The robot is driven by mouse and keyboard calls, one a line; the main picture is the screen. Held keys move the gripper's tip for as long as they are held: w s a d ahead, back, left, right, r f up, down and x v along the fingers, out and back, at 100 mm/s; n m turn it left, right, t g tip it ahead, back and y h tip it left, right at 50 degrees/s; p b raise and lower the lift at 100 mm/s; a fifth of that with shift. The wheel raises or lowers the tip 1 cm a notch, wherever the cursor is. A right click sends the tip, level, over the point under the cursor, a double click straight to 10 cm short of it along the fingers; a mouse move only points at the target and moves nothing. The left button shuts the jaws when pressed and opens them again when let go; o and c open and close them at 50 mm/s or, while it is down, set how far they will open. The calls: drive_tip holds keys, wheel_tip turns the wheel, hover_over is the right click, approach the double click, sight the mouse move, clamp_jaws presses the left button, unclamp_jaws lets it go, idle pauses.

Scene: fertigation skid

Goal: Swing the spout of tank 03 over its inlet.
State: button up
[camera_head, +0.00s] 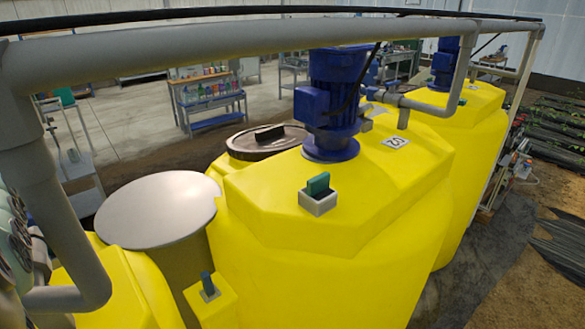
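A large yellow tank (300,275) fills the middle, with a small white number plate (395,142) seen at an angle; it may read 02. A second yellow tank (480,115) stands behind it at the right, and part of another yellow tank (125,285) shows at lower left. I cannot tell which is tank 03. A grey pipe with an elbow (410,100) comes down beside the middle tank's blue motor, its short end near the tank top. Another grey pipe (75,240) drops and bends at the left. No inlet is clearly identifiable. My gripper is not in view.
A long grey overhead pipe (250,42) crosses the top. A blue motor (331,105), a green switch on a white box (318,195) and a dark round lid (265,142) are on or near the middle tank. A bottle cart (208,100) stands behind on open floor.

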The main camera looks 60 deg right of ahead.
drive_tip(key=shift+w+a+n+y+b, duration=0.2)
drive_tip(key=shift+a+n+y+b, duration=0.15)
drive_tip(key=shift+n+b, duration=0.5)
drive_tip(key=shift+a, duration=0.1)
drive_tip(key=o, duration=1.3)
wheel_tip(320, 180, up, 10)
